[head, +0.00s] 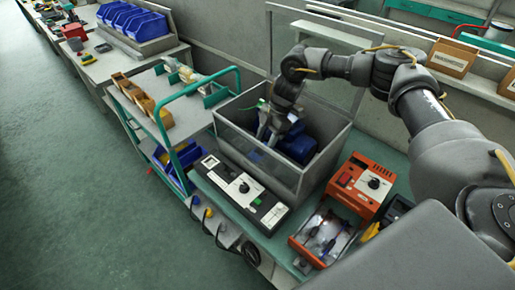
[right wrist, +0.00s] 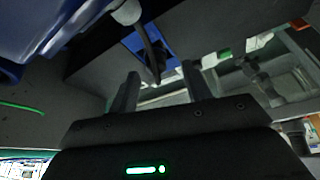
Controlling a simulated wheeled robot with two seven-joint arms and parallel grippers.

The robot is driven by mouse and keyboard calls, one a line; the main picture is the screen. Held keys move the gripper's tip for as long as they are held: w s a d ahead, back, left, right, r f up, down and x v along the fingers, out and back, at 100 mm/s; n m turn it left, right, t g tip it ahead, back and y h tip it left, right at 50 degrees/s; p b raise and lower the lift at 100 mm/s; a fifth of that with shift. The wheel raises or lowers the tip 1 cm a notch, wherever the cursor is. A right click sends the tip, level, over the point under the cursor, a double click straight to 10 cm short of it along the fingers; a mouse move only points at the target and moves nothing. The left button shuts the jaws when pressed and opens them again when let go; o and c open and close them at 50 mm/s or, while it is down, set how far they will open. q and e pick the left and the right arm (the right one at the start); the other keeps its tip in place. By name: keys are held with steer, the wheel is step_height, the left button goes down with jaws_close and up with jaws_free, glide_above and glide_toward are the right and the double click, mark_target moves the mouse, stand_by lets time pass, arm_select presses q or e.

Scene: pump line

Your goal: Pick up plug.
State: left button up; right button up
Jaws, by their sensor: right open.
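My right gripper (head: 266,135) is inside a grey open-topped box (head: 228,131) with a clear front, beside a blue pump (head: 298,147). In the right wrist view its two dark fingers (right wrist: 160,73) are apart. A dark, slender piece (right wrist: 153,52) hangs below a pale rounded end (right wrist: 125,12) and shows between and beyond the fingertips. It may be the plug, but I cannot tell for certain, nor whether a finger touches it. The blue pump body (right wrist: 50,30) fills the upper left there. My left gripper is not in view.
The box walls surround my right gripper. A black-and-white instrument (head: 240,192) lies in front of the box, and an orange unit with a dial (head: 364,184) stands to its right. A green-framed cart (head: 190,91) stands to the left. Open floor (head: 70,190) lies farther left.

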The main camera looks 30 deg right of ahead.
steer(key=shift+x, duration=0.9)
steer(key=shift+c, duration=0.3)
jaws_close()
steer(key=shift+r, duration=0.1)
step_height(320, 180, up, 10)
steer(key=b, duration=0.3)
steer(key=s+d+r+b, duration=0.1)
steer(key=s+d, duration=0.2)
steer(key=s, duration=0.6)
steer(key=shift+s+d+r, duration=0.2)
steer(key=shift+s, duration=0.2)
